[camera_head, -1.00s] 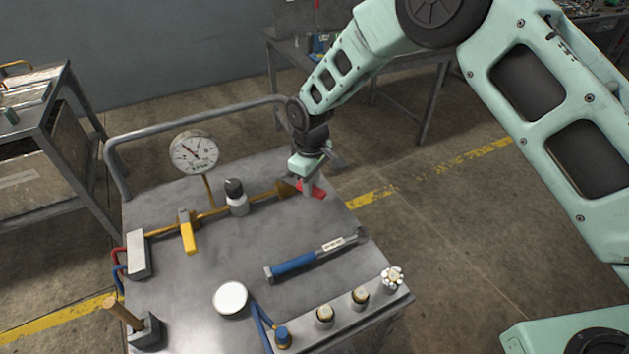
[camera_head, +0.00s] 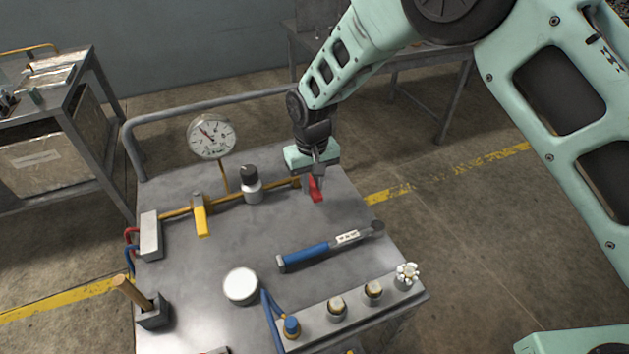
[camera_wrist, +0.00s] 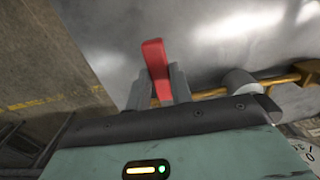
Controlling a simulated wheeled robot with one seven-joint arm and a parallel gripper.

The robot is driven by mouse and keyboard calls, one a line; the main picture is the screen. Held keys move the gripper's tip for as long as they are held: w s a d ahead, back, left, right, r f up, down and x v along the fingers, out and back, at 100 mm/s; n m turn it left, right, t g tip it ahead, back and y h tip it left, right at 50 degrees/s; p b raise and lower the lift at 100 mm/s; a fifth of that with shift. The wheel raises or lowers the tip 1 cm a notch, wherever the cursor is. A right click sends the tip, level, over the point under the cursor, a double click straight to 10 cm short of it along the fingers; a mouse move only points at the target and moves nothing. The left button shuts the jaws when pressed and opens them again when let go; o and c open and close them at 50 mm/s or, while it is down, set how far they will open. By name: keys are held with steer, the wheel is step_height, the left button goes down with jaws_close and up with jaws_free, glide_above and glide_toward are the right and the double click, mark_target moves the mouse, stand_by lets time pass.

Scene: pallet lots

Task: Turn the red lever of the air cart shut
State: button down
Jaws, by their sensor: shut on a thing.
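The air cart (camera_head: 215,270) is a grey metal-topped cart with a brass pipe (camera_head: 226,198) along its far part. The red lever (camera_head: 316,194) is at the pipe's right end, pointing toward the near side, roughly across the pipe's line. My gripper (camera_head: 317,176) is over it, shut on the lever. In the wrist view the red lever (camera_wrist: 153,55) stands between the two grey fingers, its free end reaching beyond them. The valve body under the lever is mostly hidden by my gripper.
A dial gauge (camera_head: 211,137), a black-topped white fitting (camera_head: 251,185) and a yellow lever (camera_head: 201,217) are along the pipe. A blue-handled tool (camera_head: 318,251) lies nearer. A rail (camera_head: 220,105) borders the cart's far side. The floor to the right is open.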

mark_target(312, 186)
steer(key=shift+a, duration=0.15)
steer(key=c, duration=1.2)
jaws_free()
steer(key=shift+c, duration=0.2)
step_height(312, 186, up, 18)
steer(key=b, duration=0.2)
steer(key=shift+f, duration=0.25)
steer(key=s+d+n, duration=0.1)
steer(key=s+d, duration=0.4)
steer(key=s, duration=0.5)
steer(key=s+d+n, duration=0.1)
steer(key=s+d, duration=0.4)
steer(key=s, duration=0.5)
steer(key=s+d+n, duration=0.1)
steer(key=s+d, duration=0.4)
steer(key=s, duration=0.5)
steer(key=shift+f+y, duration=0.25)
steer(key=shift+y, duration=0.05)
